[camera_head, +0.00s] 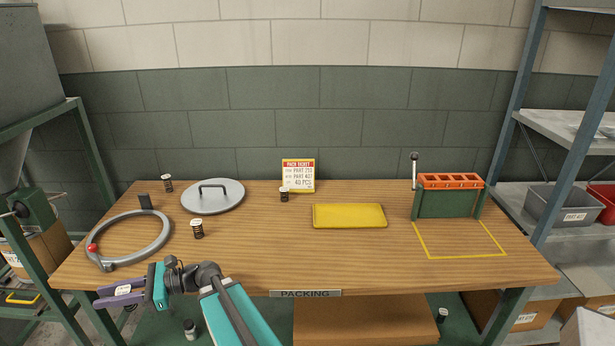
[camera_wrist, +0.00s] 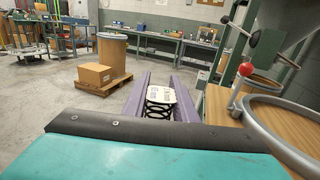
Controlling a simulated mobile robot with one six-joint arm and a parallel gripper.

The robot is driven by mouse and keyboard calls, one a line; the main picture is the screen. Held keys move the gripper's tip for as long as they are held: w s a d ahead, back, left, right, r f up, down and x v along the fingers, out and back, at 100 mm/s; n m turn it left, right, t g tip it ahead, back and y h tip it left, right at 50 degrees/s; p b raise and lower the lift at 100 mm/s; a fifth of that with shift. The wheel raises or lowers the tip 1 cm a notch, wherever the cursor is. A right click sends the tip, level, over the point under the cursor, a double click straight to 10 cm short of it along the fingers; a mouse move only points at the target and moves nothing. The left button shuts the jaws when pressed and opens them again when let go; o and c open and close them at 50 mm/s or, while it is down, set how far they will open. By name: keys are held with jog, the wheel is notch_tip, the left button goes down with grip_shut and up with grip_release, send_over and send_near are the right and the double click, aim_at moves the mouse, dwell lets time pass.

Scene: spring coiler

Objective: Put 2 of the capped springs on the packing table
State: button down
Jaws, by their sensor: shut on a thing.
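My gripper (camera_head: 128,290) is at the front left edge of the packing table (camera_head: 330,262), pointing left. It is shut on a capped spring (camera_wrist: 158,104), a dark coil with a white printed cap, between its purple fingers in the wrist view. On the table, white-capped springs stand at the back left (camera_head: 167,184), in front of the lid (camera_head: 197,229) and beside the pack ticket (camera_head: 284,194). A dark spring (camera_head: 145,201) without a visible white cap stands near the ring. Below the table are two more capped springs, at left (camera_head: 190,329) and right (camera_head: 442,315).
A grey clamp ring (camera_head: 160,244) with a red knob lies at the table's left; a grey lid (camera_head: 213,209) lies behind. A yellow tray (camera_head: 349,216) and a green-orange rack (camera_head: 450,196) stand to the right. The front middle and the yellow-outlined area (camera_head: 458,240) are clear.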

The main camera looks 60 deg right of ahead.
jog(key=shift+a, duration=0.1)
